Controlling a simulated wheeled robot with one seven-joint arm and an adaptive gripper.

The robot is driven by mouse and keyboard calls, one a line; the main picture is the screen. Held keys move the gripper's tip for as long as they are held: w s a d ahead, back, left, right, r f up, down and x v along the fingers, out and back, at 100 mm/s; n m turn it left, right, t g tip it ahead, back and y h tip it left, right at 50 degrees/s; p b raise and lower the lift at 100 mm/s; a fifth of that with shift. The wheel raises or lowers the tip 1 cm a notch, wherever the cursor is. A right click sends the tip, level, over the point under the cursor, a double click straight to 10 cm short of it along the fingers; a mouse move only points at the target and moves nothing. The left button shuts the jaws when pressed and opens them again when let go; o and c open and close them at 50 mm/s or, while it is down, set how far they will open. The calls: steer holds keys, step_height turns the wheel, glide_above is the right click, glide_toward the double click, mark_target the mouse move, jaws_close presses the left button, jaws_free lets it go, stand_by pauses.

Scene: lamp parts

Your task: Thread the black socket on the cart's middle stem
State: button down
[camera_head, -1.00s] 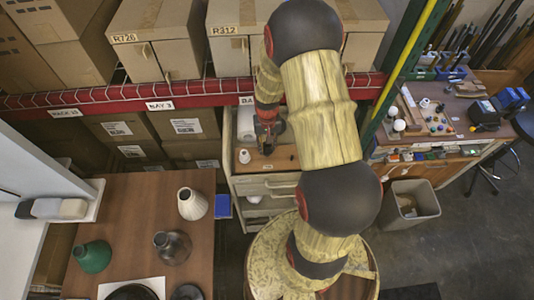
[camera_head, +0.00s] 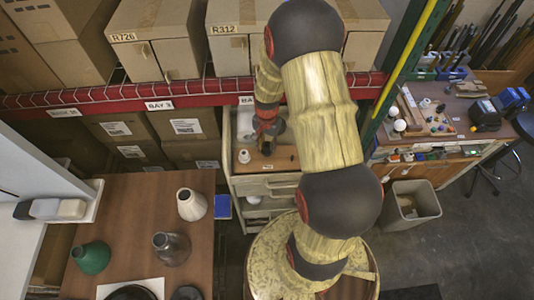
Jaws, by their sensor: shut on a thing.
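The cart (camera_head: 262,187) stands behind my arm, with a brown wooden top. My gripper (camera_head: 267,138) is over the middle of that top, shut on a small dark thing that looks like the black socket (camera_head: 267,149). The socket is small and partly covered by the fingers. The middle stem is hidden, so I cannot tell whether the socket is on it or above it. A white socket (camera_head: 244,156) stands at the left of the cart top. A small dark piece shows at its right, close to my arm.
A brown table (camera_head: 140,205) at left holds a green shade (camera_head: 92,257), a white shade (camera_head: 192,204) and a grey shade (camera_head: 171,247). Shelf boxes (camera_head: 155,50) rise behind the cart. A workbench (camera_head: 440,125) and a grey bin (camera_head: 411,205) stand at right.

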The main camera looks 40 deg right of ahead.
steer(key=shift+s+a+f, duration=0.2)
steer(key=shift+s+f, duration=0.15)
steer(key=shift+m, duration=0.5)
steer(key=c, duration=1.6)
jaws_free()
steer(key=shift+o, duration=1)
steer(key=shift+w, duration=0.1)
steer(key=shift+w+d+r, duration=0.15)
steer(key=shift+w+r, duration=0.1)
steer(key=shift+r, duration=0.1)
step_height(320, 180, up, 12)
